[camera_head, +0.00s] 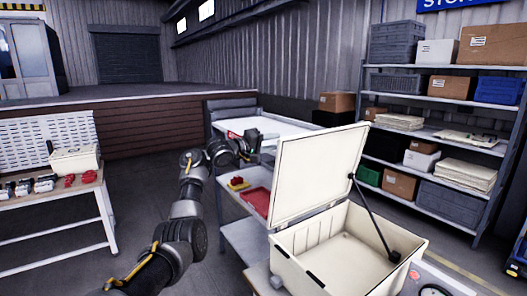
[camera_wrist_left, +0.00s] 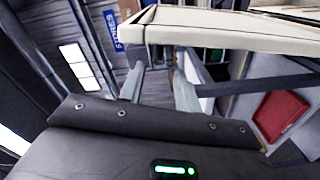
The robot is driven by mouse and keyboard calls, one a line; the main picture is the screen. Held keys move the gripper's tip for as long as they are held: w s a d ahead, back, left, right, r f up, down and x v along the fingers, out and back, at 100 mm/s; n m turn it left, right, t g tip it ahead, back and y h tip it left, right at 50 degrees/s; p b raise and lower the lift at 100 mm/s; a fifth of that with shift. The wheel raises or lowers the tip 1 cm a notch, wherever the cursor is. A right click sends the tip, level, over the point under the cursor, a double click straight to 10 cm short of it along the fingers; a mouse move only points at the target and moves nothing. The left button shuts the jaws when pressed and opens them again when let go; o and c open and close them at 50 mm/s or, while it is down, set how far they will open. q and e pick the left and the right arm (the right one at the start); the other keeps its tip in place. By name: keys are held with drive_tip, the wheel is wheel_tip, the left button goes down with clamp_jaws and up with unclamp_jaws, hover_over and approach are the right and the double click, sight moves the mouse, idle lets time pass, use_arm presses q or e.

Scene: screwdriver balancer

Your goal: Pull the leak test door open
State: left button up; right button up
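The leak test box (camera_head: 335,250) is cream and stands at the lower right in the head view. Its door (camera_head: 318,170), a cream lid, stands raised, tilted up from the box, with a dark strut (camera_head: 374,215) at its right side. The lid's edge also crosses the top of the left wrist view (camera_wrist_left: 235,32). My left gripper (camera_head: 268,141) is beside the lid's upper left edge. In the left wrist view its two grey fingers (camera_wrist_left: 160,82) are apart with nothing between them, close to the lid's edge; I cannot tell whether they touch it. My right gripper does not show.
A red tray (camera_head: 257,201) lies on the bench left of the box; it also shows in the left wrist view (camera_wrist_left: 281,115). A shelf rack (camera_head: 455,137) with boxes stands at the right. A workbench (camera_head: 50,197) with tools is at the left. Open floor (camera_head: 150,190) lies between.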

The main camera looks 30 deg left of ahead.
use_arm(q)
drive_tip(key=shift+b+v, duration=0.4)
drive_tip(key=shift+v, duration=1.15)
drive_tip(key=shift+a+f, duration=0.1)
